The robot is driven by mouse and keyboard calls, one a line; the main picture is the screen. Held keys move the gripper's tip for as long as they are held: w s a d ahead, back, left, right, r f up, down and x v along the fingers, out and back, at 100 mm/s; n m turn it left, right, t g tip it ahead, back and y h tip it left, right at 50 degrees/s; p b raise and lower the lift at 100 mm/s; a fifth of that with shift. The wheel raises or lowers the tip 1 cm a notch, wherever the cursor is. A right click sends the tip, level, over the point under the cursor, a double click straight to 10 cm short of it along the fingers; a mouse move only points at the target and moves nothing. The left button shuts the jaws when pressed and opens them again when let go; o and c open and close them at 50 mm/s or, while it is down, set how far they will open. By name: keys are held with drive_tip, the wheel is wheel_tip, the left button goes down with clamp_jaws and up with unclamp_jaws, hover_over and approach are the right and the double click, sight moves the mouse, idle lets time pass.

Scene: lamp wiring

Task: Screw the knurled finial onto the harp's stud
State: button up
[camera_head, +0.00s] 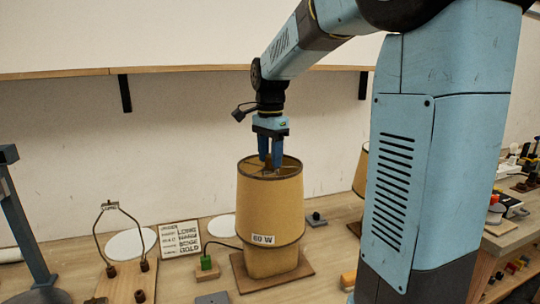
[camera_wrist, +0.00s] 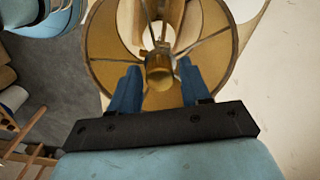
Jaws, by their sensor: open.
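The tan lampshade (camera_head: 268,205), marked 60 W, stands upright on a wooden board. My gripper (camera_head: 271,166) points straight down at its open top, with the fingertips near the rim. In the wrist view my gripper (camera_wrist: 159,75) has its two blue fingers apart. A brass-coloured round piece, apparently the finial (camera_wrist: 158,73), shows between them at the hub of the shade's spokes, with a gap on each side. The stud is hidden, and I cannot tell how the finial sits on it. Pale curved shapes show inside the shade; the harp there is not clear.
A loose wire harp (camera_head: 122,207) stands on a wooden board at left. A second shade (camera_head: 361,172) is partly behind my column. A wall shelf (camera_head: 180,69) runs above.

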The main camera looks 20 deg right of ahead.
sight(270, 155)
drive_tip(key=o, duration=0.6)
drive_tip(key=shift+c, duration=0.2)
wheel_tip(270, 155, up, 14)
idle(0.4)
drive_tip(key=shift+f, duration=0.15)
drive_tip(key=s+f+n+t, duration=0.2)
drive_tip(key=s+f+n, duration=0.5)
drive_tip(key=s, duration=0.4)
drive_tip(key=s+f+n+t, duration=0.3)
drive_tip(key=s+f+n, duration=0.3)
drive_tip(key=s, duration=0.6)
wheel_tip(270, 155, down, 2)
drive_tip(key=shift+n+t, duration=0.3)
drive_tip(key=shift+n, duration=0.1)
